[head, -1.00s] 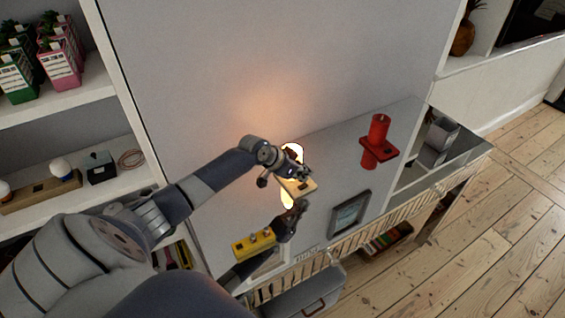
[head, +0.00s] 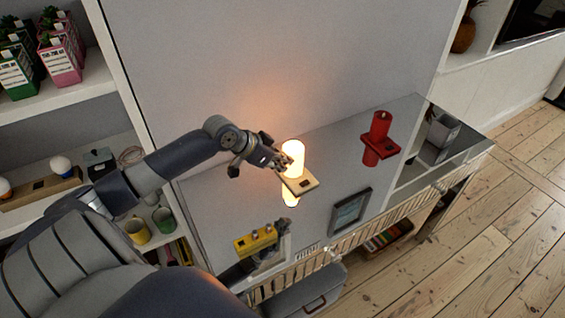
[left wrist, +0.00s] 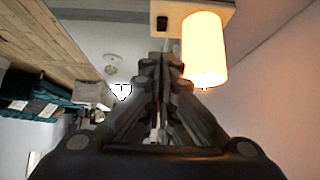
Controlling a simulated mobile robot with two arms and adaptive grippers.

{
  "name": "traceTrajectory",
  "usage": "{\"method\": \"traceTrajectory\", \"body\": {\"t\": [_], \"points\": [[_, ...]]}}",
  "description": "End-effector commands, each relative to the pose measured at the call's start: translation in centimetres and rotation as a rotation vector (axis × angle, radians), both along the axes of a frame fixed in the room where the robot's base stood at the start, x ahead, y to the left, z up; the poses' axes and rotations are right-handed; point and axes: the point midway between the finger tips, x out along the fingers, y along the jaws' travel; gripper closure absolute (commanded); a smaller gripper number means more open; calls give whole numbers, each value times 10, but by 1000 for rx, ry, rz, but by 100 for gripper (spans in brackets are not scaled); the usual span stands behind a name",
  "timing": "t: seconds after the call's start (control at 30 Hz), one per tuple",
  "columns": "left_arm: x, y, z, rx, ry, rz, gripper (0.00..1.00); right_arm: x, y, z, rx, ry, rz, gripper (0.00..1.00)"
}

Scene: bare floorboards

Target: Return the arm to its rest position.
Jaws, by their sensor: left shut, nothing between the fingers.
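My left gripper (head: 283,164) is shut and empty. In the head view its tips are close to the left side of a glowing candle-shaped lamp (head: 294,158). The lamp stands upright on a small wooden base with a dark switch (head: 303,187), on the glossy dresser top. In the left wrist view the closed fingers (left wrist: 162,62) point at the wooden base (left wrist: 205,18), and the lit lamp (left wrist: 203,50) is just right of them. I cannot tell whether the fingers touch the lamp. My right gripper is not clearly in view.
A red lamp (head: 379,130) stands further right on the dresser top (head: 335,150). A yellow block with knobs (head: 256,241) and a picture frame (head: 349,212) are near the front. Shelves with cartons (head: 62,52) and cups (head: 164,219) are at left. Wooden floor (head: 450,260) is open at right.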

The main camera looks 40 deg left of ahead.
Motion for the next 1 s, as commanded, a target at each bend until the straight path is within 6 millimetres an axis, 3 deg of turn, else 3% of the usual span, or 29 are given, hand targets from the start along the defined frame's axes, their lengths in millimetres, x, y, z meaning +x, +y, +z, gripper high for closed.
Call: {"method": "traceTrajectory", "body": {"t": [0.37,0.47,0.57,0.73,0.83,1.0], "points": [[0,-1,-1,0,1,-1,100,-1,3,0,3,1,-1,68],[-7,-11,-11,-1,18,-13,100,-1,5,0,5,0,-2,68],[-29,-38,-37,10,65,-46,100,-1,6,0,7,1,-2,68],[-104,-117,-93,45,182,-105,100,-1,7,0,8,2,-2,68],[-150,-152,-108,73,235,-96,100,-1,7,0,8,1,-2,68],[-200,-178,-109,103,296,-29,100,-2,6,0,7,2,-1,68]]}}
